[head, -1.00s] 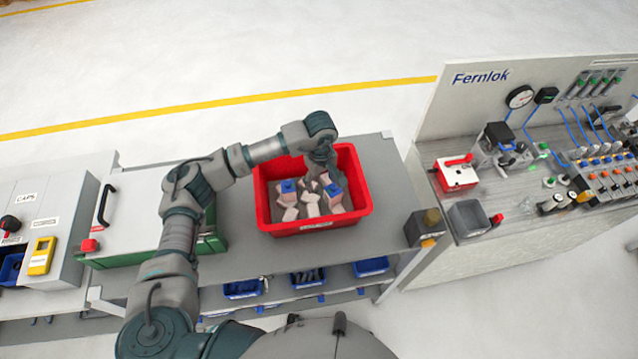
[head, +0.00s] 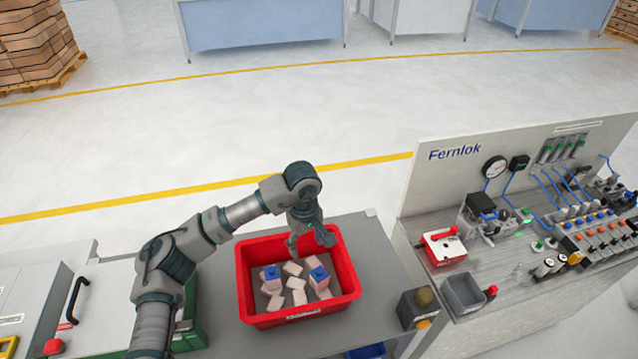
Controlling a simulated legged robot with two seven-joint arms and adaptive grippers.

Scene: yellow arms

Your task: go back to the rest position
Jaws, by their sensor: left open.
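My left gripper (head: 310,243) hangs over the back part of a red bin (head: 243,292), fingers pointing down and spread apart, with nothing seen between them. My left arm reaches in from the lower left. The bin stands on a grey table and holds several pale pink blocks (head: 293,268). Two pieces with blue tops (head: 271,272) are among them, one at the left and one at the right. My right gripper is not in view.
To the right stands a Fernlok bench (head: 409,217) with gauges, blue tubes and valves. A small dark box with a round knob (head: 418,306) sits at the table's right edge. A green case (head: 190,325) lies left of the bin.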

